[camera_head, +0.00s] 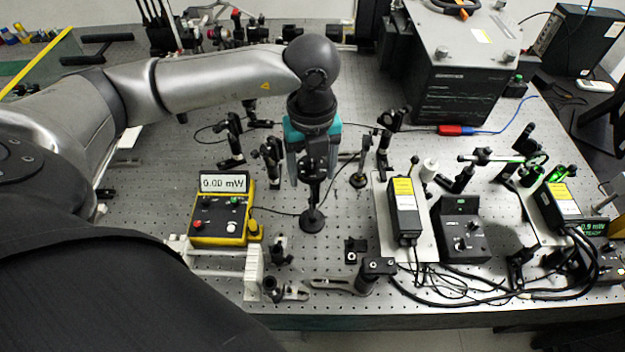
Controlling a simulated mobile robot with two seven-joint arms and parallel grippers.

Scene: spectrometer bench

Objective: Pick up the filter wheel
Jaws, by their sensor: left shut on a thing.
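My left gripper (313,172) reaches down over the middle of the bench, with teal sides around its dark body. It is shut on a dark upright piece, which I take to be the filter wheel; the gripper hides most of it. Below the fingers a thin dark post and a round black base (313,221) show. I cannot tell whether the base touches the bench or is just above it. My right gripper is not in view.
The perforated optical bench (150,270) holds a yellow power meter (222,220) to the left. Black optic mounts (270,160) stand close on the left and a post mount (360,172) on the right. A laser module (404,210) and cables lie further right.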

